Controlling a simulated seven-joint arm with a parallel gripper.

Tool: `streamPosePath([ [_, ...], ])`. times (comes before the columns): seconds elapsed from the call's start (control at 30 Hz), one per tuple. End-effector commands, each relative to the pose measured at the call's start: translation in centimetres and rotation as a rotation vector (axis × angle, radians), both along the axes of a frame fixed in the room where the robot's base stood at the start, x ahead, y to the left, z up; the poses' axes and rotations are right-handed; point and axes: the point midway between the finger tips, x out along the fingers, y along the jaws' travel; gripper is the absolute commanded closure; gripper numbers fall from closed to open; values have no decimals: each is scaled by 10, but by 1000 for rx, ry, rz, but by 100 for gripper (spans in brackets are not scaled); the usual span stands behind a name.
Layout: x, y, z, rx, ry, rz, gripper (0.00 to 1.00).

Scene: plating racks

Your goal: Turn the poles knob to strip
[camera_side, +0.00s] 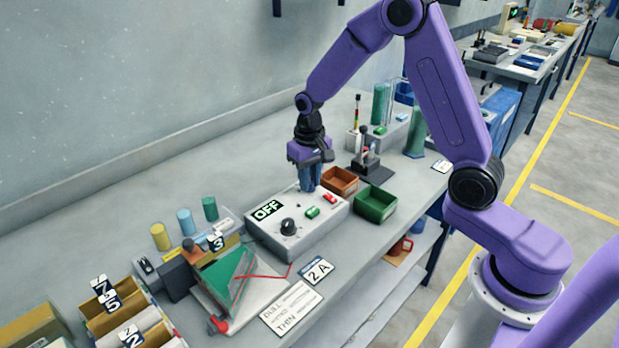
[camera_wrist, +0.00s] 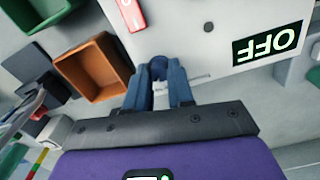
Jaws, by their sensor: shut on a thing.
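A pale control box (camera_side: 290,232) stands on the bench with a black OFF display (camera_side: 267,210), which also shows upside down in the wrist view (camera_wrist: 268,43). A round black knob (camera_side: 288,226) sits on the box's front part, clear of my gripper. My gripper (camera_side: 308,186) points down at the back of the box top. In the wrist view its blue fingers (camera_wrist: 160,88) are closed around a small dark knob (camera_wrist: 158,68), mostly hidden between them. I cannot read the label beside that knob.
Green (camera_side: 313,212) and red (camera_side: 330,198) switches sit on the box top near my gripper. An orange-brown bin (camera_side: 341,181) and a green bin (camera_side: 376,204) stand right of the box. A tilted green panel on a stand (camera_side: 228,277) is at the front left.

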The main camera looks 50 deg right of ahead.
Motion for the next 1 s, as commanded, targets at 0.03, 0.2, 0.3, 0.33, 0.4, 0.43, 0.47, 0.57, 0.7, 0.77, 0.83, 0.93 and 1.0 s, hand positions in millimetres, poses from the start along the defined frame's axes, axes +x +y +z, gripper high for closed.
streamPosePath([
  [0.03, 0, 1, 1, 0, 0, -20, 100],
  [0.2, 0, 0, 1, 0, 0, -69, 100],
  [0.3, 0, 0, 1, 0, 0, -84, 100],
  [0.33, 0, 0, 1, 0, 0, -87, 100],
  [0.4, 0, 0, 1, 1, 0, -91, 100],
  [0.43, 0, 0, 1, 1, -1, -92, 100],
  [0.47, 0, 0, 1, 1, -1, -92, 100],
  [0.57, 0, 0, 1, 1, -1, -93, 100],
  [0.7, 0, 0, 1, 1, -1, -92, 100],
  [0.77, 0, 0, 1, 1, -1, -92, 74],
  [0.83, 0, 0, 1, 1, -1, -92, 52],
  [0.93, 0, 0, 1, 1, -1, -91, 52],
  [1.0, 0, 0, 1, 1, -1, -91, 52],
])
